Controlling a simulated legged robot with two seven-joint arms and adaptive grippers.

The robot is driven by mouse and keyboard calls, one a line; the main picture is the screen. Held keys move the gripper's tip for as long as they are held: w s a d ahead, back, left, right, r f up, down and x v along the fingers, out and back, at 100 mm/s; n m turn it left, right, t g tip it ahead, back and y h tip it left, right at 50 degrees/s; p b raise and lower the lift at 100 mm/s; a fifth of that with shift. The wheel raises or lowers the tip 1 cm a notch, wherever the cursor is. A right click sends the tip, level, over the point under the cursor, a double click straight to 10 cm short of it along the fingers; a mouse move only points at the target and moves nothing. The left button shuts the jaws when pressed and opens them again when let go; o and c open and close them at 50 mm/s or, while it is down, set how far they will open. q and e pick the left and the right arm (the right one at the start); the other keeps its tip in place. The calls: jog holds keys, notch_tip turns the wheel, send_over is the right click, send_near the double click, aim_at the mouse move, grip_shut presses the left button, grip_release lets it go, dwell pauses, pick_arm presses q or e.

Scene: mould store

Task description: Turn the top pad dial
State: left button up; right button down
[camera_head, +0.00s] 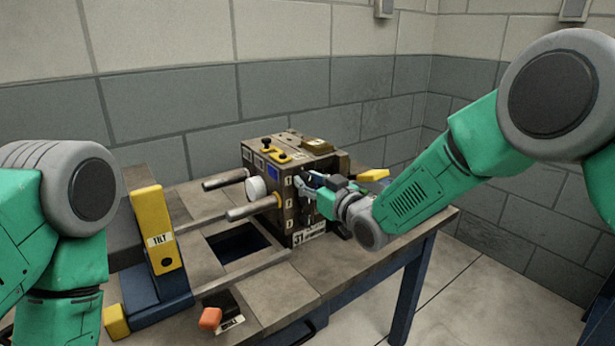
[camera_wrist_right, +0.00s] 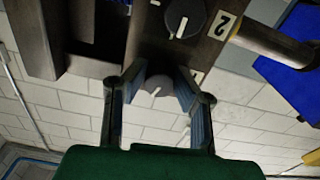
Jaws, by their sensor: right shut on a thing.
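My right gripper (camera_head: 311,186) reaches the upper part of the dark box's (camera_head: 290,222) right-hand face, beside the plate marked 1. In the right wrist view its two blue-padded fingers (camera_wrist_right: 160,88) stand on both sides of a grey round dial (camera_wrist_right: 155,84) with a white mark, and are shut on it. A second dark dial (camera_wrist_right: 184,18) with a white pointer sits beside it, next to a plate marked 2 (camera_wrist_right: 222,24). In the head view my right fingers cover the held dial. My left arm shows at the left, but its gripper is out of view.
Two round bars (camera_head: 253,208) and a white knob (camera_head: 256,188) stick out from the box's left side. A yellow lever marked TILT (camera_head: 157,230) stands on the workbench (camera_head: 283,296). An orange knob (camera_head: 210,318) sits near the front edge. A brick wall is behind.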

jog(key=m+p, duration=0.1)
jog(key=m, duration=0.2)
jog(key=shift+s+f+m, duration=0.1)
jog(key=shift+f+m, duration=0.05)
jog(key=shift+m, duration=0.25)
jog(key=m, duration=0.3)
jog(key=shift+m+p, duration=0.3)
jog(key=m, duration=0.3)
jog(key=shift+f+m, duration=0.1)
jog(key=shift+m, duration=0.2)
jog(key=shift+m+b, duration=0.65)
jog(key=shift+m, duration=0.85)
jog(key=shift+f, duration=0.1)
jog(key=c, duration=1.4)
grip_release()
jog(key=shift+o, duration=0.4)
jog(key=shift+r, duration=0.25)
